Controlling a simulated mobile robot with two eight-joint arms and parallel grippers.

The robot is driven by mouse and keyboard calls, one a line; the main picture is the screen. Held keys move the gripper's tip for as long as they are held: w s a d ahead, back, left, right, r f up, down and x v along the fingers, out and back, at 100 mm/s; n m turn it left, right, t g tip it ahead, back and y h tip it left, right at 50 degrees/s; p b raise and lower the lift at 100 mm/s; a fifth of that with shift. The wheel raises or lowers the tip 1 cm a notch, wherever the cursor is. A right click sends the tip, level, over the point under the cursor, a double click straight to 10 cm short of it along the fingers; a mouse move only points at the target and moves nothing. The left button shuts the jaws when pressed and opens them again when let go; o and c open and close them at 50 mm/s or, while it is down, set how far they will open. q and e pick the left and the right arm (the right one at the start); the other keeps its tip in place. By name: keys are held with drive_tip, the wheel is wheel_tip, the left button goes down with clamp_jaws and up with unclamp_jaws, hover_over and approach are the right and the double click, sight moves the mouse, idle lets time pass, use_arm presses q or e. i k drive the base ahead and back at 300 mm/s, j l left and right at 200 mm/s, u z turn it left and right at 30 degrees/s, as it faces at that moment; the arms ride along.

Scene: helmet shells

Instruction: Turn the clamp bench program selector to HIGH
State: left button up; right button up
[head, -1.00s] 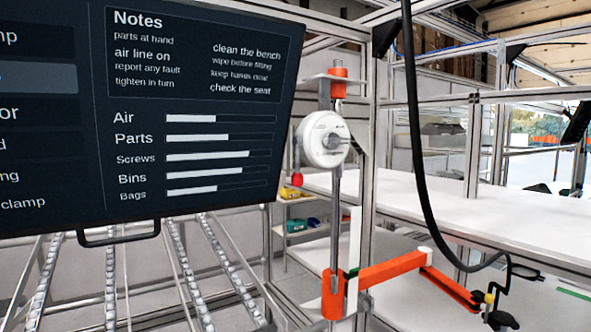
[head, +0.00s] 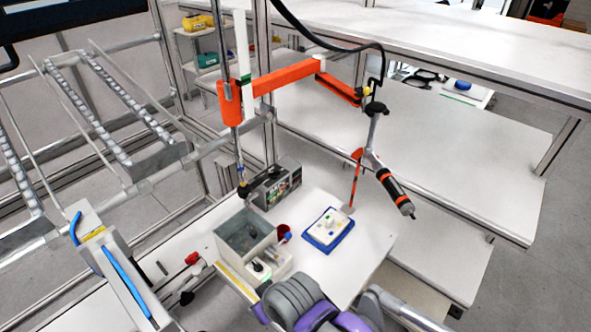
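A pale control box (head: 274,262) at the front of the white bench has a small dark knob-like part (head: 258,267) on its top. It may be the program selector, but its markings and setting are too small to read. A grey box (head: 270,187) with dark panels and small lights stands at the back of the bench; its labels are also unreadable. A white plate on a blue base (head: 328,230) with small raised parts lies on the bench to the right.
A grey open bin (head: 245,236) and a red cup (head: 284,233) stand on the bench. An orange arm (head: 290,77) with a hanging driver tool (head: 395,192) reaches over the right side. Roller rails (head: 100,120) are left.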

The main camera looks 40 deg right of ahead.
sight(273, 175)
drive_tip(key=k+l+z, duration=0.15)
drive_tip(key=l+z, duration=0.6)
drive_tip(key=l, duration=0.25)
